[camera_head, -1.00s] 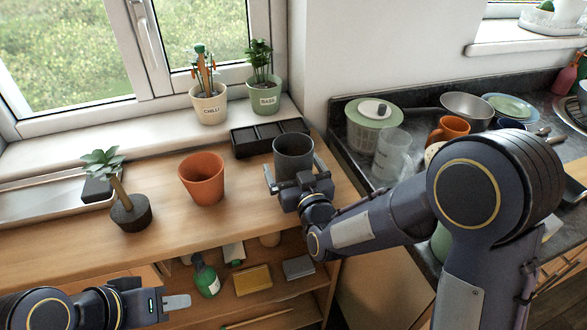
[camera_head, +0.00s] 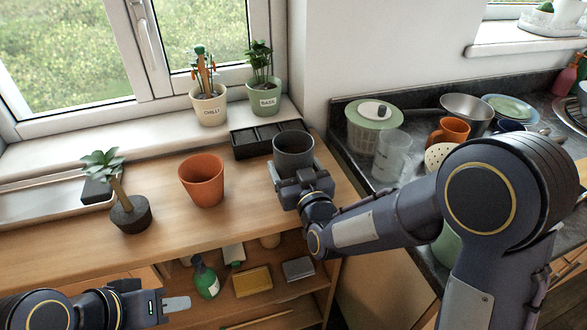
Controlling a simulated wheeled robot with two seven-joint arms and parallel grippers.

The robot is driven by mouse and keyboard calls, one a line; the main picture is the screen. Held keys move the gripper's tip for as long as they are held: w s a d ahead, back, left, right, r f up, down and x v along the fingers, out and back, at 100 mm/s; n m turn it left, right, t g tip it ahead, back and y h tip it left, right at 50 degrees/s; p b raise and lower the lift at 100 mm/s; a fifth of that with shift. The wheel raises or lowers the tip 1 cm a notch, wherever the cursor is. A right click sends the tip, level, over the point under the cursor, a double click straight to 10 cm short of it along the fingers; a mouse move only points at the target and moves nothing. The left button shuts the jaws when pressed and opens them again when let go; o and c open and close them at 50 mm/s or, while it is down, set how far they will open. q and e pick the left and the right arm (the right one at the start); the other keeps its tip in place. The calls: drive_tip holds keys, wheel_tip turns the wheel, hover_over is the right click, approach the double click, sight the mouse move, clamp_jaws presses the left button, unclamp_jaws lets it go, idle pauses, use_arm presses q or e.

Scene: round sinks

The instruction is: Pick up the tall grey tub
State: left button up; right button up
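The tall grey tub (camera_head: 293,150) stands upright on the wooden worktop, near its right end. My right gripper (camera_head: 297,170) is at the tub's near side, with a finger close against each side of it, and looks shut on it. The gripper hides the tub's lower part. My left gripper (camera_head: 177,303) is at the lower left, in front of the shelf unit and away from the tub. It is seen edge-on, so its opening cannot be made out.
An orange pot (camera_head: 202,180) and a potted succulent (camera_head: 129,212) stand left of the tub. A black divided tray (camera_head: 250,146) lies just behind it. To the right, a dark counter holds a clear container (camera_head: 392,155) and an orange mug (camera_head: 450,131).

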drive_tip(key=shift+r, duration=0.85)
drive_tip(key=s+a+r+p, duration=0.1)
drive_tip(key=s+a+r, duration=0.6)
drive_tip(key=s+r, duration=0.3)
drive_tip(key=shift+s+a+r, duration=0.2)
drive_tip(key=shift+s+r, duration=0.05)
drive_tip(key=shift+s, duration=0.6)
drive_tip(key=shift+s, duration=0.1)
